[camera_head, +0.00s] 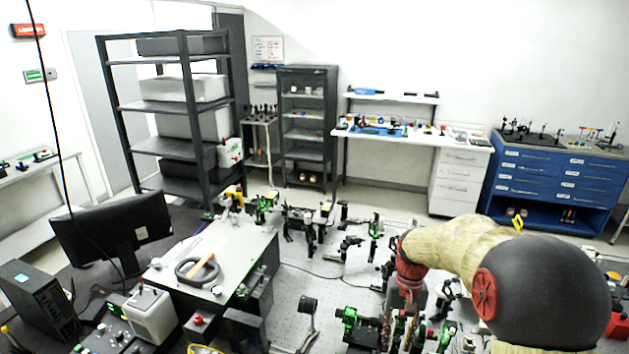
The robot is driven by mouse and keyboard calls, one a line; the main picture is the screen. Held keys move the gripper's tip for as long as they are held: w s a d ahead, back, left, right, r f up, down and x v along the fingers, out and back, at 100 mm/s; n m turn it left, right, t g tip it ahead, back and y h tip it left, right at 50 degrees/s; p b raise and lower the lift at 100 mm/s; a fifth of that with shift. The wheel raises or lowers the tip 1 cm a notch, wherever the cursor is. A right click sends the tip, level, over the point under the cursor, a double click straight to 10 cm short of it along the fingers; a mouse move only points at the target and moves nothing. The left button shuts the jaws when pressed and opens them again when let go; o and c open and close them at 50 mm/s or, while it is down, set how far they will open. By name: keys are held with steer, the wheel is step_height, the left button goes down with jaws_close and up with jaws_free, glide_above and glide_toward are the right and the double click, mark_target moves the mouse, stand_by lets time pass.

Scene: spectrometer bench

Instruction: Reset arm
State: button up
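My arm (452,248) reaches in from the lower right, with a large black rounded joint, a beige sleeve and red joint parts. It bends down at its far end, over the optical table (302,282). My gripper's fingers cannot be made out there against the dark and green optical parts. I cannot tell whether it is open or shut, or whether it holds anything.
Several optical mounts (349,320) stand on the table close to my arm's end. Shelves (160,105), a white bench (385,136) and a blue cabinet (546,183) stand behind.

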steer(key=s+r+t+b, duration=0.2)
steer(key=s+b, duration=0.2)
steer(key=s, duration=0.4)
steer(key=s+a+r+n+t+b, duration=0.1)
steer(key=s+t+b, duration=0.2)
steer(key=s, duration=0.5)
steer(key=s+a+r+n+t+b, duration=0.1)
steer(key=s+r+t+b, duration=0.1)
steer(key=s+b, duration=0.3)
steer(key=s, duration=0.3)
steer(key=shift+s+a+r+t+h, duration=0.15)
steer(key=shift+s+r+t+h, duration=0.2)
steer(key=shift+t+h, duration=0.05)
